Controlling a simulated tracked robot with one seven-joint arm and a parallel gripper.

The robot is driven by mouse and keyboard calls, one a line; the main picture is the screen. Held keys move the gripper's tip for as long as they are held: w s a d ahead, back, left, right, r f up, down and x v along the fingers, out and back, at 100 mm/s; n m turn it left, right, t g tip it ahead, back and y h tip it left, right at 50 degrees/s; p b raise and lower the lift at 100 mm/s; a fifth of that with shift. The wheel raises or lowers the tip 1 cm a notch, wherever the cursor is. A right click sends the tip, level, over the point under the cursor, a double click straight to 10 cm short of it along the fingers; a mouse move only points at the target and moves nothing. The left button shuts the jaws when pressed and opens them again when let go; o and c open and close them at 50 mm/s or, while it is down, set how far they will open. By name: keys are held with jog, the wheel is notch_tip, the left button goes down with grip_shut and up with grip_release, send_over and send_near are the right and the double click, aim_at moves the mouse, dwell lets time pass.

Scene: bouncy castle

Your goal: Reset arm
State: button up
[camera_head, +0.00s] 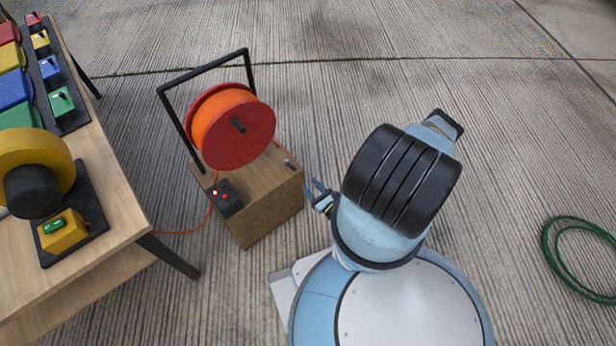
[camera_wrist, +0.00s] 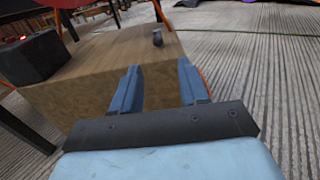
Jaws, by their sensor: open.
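My gripper (camera_head: 314,192) is at the end of my folded blue arm, just right of a wooden box with a cable reel. In the wrist view its two blue fingers (camera_wrist: 157,88) are spread apart with nothing between them. They point toward the wooden box (camera_wrist: 90,92), and I cannot tell the exact gap to it. In the head view the wooden box (camera_head: 262,215) carries a red and orange reel (camera_head: 232,125) under a black frame. A small dark peg (camera_wrist: 157,38) stands on the box top.
A wooden table (camera_head: 110,200) at the left holds a yellow blower (camera_head: 40,160), a yellow switch box (camera_head: 62,232) and several coloured blocks with switches. A green hose (camera_head: 556,262) lies coiled at the right. The concrete floor (camera_head: 400,60) behind is mostly clear.

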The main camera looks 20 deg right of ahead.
jog(key=w+d+r+n+g+y, duration=0.35)
jog(key=r+n+y, duration=0.2)
jog(key=r, duration=0.35)
jog(key=w+d+r+n+g+y, duration=0.2)
jog(key=w+r+n+y, duration=0.3)
jog(key=r, duration=0.5)
notch_tip(320, 180, up, 22)
jog(key=w+a+n+g+h, duration=0.1)
jog(key=w+a+n+g, duration=0.1)
jog(key=n+g, duration=0.9)
jog(key=s+a+r+n+g+h, duration=0.1)
jog(key=s+a+r+n+h, duration=0.15)
jog(key=r, duration=0.45)
jog(key=s+a+r+n+g+h, duration=0.1)
jog(key=s+r+n+h, duration=0.15)
jog(key=r, duration=0.45)
jog(key=s+a+r+n+h, duration=0.1)
jog(key=s+r+n+h, duration=0.1)
jog(key=s+r+h, duration=0.35)
jog(key=s+r+n+t+h, duration=0.2)
jog(key=s+r+t, duration=0.1)
jog(key=s+r, duration=0.3)
jog(key=s+r+n+t+h, duration=0.2)
jog(key=s+r+t, duration=0.2)
jog(key=r, duration=0.7)
jog(key=s, duration=0.2)
jog(key=shift+s+r, duration=0.15)
jog(key=shift+s, duration=0.25)
